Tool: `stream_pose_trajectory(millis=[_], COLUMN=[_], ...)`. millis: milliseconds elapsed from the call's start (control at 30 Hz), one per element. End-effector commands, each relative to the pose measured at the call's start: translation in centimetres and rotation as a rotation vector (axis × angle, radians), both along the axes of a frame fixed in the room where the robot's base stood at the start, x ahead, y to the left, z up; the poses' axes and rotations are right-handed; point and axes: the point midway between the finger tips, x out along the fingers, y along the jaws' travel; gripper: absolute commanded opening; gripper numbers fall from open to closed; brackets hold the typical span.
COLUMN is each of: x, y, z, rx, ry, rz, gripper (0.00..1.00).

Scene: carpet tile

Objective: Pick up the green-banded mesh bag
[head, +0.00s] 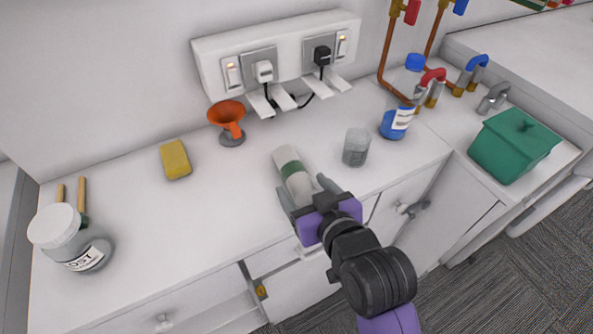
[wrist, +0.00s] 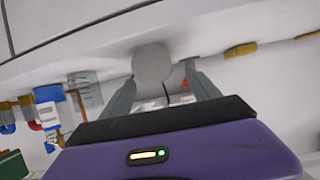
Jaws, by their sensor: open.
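The green-banded mesh bag (head: 289,161) is a pale, roughly cylindrical bundle with a green band round its middle. It is on the white counter, in front of the socket panel. My gripper (head: 303,186) is open at its near end, one finger on either side in the head view. In the wrist view, a round pale grey end, apparently the bag's (wrist: 152,62), shows between the fingertips of my gripper (wrist: 160,74). I cannot tell whether the fingers touch it. The bag's nearest part is partly hidden by my gripper.
A grey translucent cup (head: 356,147) stands close to the right of the bag, with a blue bottle (head: 396,124) beyond. An orange funnel (head: 228,116) and yellow sponge (head: 175,159) are to the left. A labelled jar (head: 72,240) stands far left. Bare counter lies between sponge and bag.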

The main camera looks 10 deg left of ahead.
Motion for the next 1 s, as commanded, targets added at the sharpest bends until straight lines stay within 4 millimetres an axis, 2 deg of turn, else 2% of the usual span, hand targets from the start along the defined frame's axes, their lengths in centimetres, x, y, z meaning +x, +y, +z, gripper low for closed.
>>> stream_pose_trajectory(millis=[533,867,900,1000], x=[5.4,6.1,6.1,6.1], y=[2.4,2.8,2.8,2.8], z=[-2.1,-2.5,-2.5,-2.5], rx=[0.0,0.001,0.0,0.001], ry=[-0.002,-0.004,-0.004,-0.004], rz=[-0.001,-0.002,-0.001,-0.002], gripper=[0.71,0.71,0.69,0.49])
